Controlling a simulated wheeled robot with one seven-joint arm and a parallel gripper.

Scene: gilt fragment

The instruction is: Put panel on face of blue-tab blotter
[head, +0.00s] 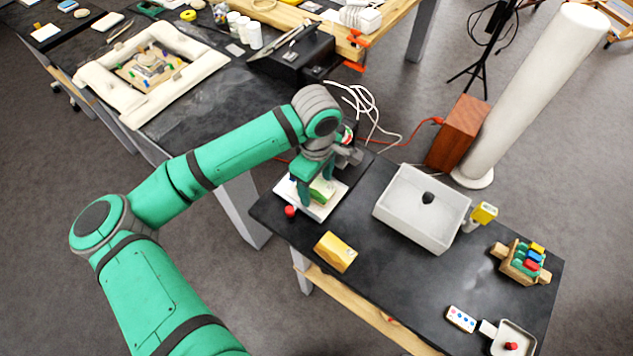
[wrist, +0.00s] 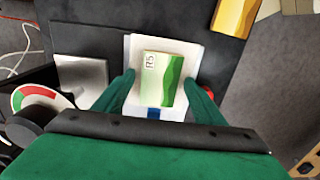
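The panel (wrist: 163,80), marked R5 with green and pale bands, lies flat over the white blotter (wrist: 192,55). It also shows in the head view (head: 322,190). The blotter's blue tab (wrist: 154,113) shows at the near edge in the wrist view. My gripper (wrist: 160,80) is low over the blotter, with one finger on each side of the panel. Slim strips of white show between fingers and panel, so it looks open around it. Whether the panel's underside fully touches the blotter is hidden.
A red knob (head: 290,211) and a yellow block (head: 335,252) stand near the blotter. A grey-white tray (head: 400,225) with a dark lump is to the right. A grey plate (wrist: 82,75) lies left of the blotter in the wrist view. Cables run behind the table.

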